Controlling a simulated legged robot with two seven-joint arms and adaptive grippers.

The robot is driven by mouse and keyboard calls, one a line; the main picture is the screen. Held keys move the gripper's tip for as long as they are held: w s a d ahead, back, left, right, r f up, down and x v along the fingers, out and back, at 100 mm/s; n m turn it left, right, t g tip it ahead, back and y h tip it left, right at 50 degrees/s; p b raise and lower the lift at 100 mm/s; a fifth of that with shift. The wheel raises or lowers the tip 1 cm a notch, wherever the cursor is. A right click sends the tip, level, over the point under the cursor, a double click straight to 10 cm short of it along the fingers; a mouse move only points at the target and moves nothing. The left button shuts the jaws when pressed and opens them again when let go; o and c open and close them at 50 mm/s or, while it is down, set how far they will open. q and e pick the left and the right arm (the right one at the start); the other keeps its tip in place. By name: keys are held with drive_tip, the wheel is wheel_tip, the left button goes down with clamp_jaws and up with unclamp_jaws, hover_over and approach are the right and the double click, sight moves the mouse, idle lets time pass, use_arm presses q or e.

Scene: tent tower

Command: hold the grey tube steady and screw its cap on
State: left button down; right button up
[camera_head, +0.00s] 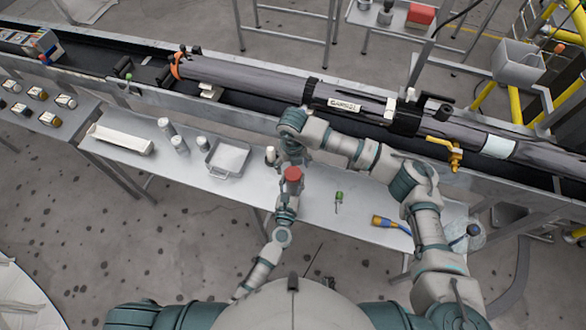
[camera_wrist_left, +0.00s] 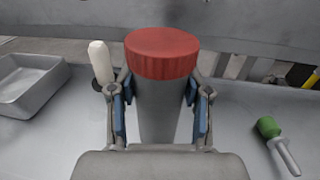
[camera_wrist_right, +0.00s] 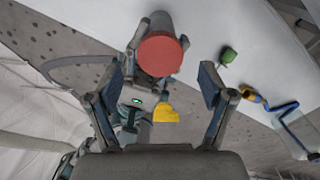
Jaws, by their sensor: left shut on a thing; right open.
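My left gripper (camera_wrist_left: 157,92) is shut around the grey tube (camera_wrist_left: 158,118), with a finger on each side. The tube stands upright in that view. The red cap (camera_wrist_left: 161,53) sits on its top end; how tightly it is threaded cannot be told. My right gripper (camera_wrist_right: 162,88) is open and empty. In the right wrist view the cap (camera_wrist_right: 160,55) is beyond the gap between its fingers, apart from them, with the grey tube (camera_wrist_right: 160,20) behind it.
The table (camera_head: 345,222) holds a metal tray (camera_head: 227,158), several pale cylinders, a green-handled tool (camera_head: 339,197) and a yellow-and-blue tool (camera_head: 388,222). A conveyor with a long dark tube (camera_head: 250,80) runs behind. Between the green tool and the gripped tube the tabletop is bare.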

drive_tip(key=shift+r, duration=0.3)
drive_tip(key=shift+c, duration=0.4)
drive_tip(key=n, duration=0.3)
drive_tip(key=shift+r, duration=0.35)
drive_tip(key=n, duration=0.2)
drive_tip(key=r+n, duration=0.1)
drive_tip(key=n, duration=0.1)
drive_tip(key=shift+n, duration=0.4)
drive_tip(key=n, duration=0.2)
drive_tip(key=r+n, duration=0.1)
drive_tip(key=n, duration=0.5)
drive_tip(key=shift+r, duration=0.4)
